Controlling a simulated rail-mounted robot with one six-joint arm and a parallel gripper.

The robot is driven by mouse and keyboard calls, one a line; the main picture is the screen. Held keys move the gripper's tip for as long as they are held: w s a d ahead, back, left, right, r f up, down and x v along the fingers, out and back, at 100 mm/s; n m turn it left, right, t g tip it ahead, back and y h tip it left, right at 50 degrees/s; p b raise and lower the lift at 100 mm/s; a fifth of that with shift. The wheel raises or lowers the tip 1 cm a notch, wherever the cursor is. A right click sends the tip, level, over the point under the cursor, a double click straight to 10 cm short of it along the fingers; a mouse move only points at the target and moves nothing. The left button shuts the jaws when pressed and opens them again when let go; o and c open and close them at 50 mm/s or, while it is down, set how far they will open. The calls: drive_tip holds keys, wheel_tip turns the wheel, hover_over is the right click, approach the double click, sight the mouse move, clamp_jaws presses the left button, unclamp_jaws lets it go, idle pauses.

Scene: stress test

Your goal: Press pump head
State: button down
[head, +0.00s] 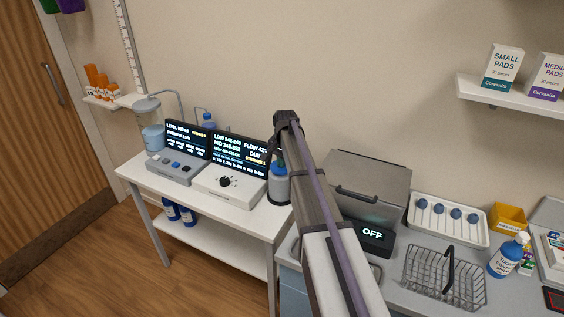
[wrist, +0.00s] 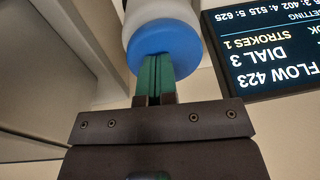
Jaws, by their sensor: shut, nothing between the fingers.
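The pump head is a round blue cap (wrist: 162,42) on a pale bottle body, seen close up in the wrist view. In the head view the grey bottle (head: 279,190) stands at the right end of the white table, partly behind my arm. My gripper (wrist: 153,60) is shut, with its green fingers together and nothing between them. The fingertips overlap the blue cap's face in the wrist view and seem to touch it; I cannot tell how far it is pressed. In the head view my wrist hangs just above the bottle.
A monitor (head: 240,152) with a dial box stands left of the bottle; its screen reads "STROKES 1" in the wrist view (wrist: 265,45). A second device (head: 175,172) is further left.

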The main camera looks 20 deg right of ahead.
drive_tip(key=shift+s+f, duration=0.1)
drive_tip(key=shift+s, duration=0.05)
wheel_tip(320, 180, up, 14)
drive_tip(key=s+p, duration=0.1)
drive_tip(key=p, duration=1.3)
drive_tip(key=shift+d+p, duration=0.15)
drive_tip(key=shift+p, duration=0.15)
